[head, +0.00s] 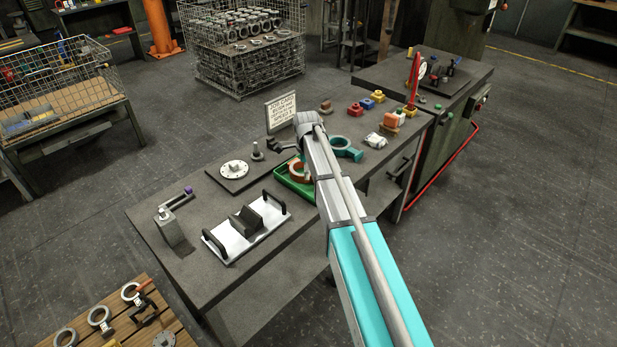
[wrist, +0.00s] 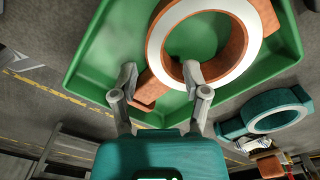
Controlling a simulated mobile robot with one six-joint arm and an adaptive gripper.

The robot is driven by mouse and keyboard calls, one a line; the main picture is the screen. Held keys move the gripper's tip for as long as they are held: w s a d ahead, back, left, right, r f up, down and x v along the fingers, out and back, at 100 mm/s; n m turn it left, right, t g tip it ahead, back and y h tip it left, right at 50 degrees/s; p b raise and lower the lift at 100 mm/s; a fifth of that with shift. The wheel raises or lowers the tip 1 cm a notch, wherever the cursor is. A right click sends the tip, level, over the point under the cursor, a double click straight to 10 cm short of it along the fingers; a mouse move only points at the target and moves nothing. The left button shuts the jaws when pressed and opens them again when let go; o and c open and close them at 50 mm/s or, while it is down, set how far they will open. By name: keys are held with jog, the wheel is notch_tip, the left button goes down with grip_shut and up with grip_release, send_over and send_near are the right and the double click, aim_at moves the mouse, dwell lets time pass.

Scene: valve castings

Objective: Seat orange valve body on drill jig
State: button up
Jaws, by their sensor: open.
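The orange valve body (head: 295,169) lies in a green tray (head: 291,188) on the bench, partly hidden by my arm. In the wrist view the orange valve body (wrist: 237,62) is a ring with a pale rim and a short neck. My gripper (wrist: 160,73) is open, its two fingers spread on either side of the neck. I cannot tell whether they touch it. A dark plate with a round pale disc (head: 235,168) and a small post lies left of the tray. It looks like the drill jig, though I cannot be sure.
A white plate with two black handles (head: 242,240) and a dark block lies in front. A grey clamp stand (head: 168,226) stands at left. A teal valve body (head: 347,150) lies right of the tray. A sign (head: 281,112) and several small coloured parts stand behind.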

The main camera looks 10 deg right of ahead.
jog(key=shift+f+b, duration=0.85)
jog(key=shift+f, duration=0.3)
jog(key=shift+c, duration=0.3)
grip_shut()
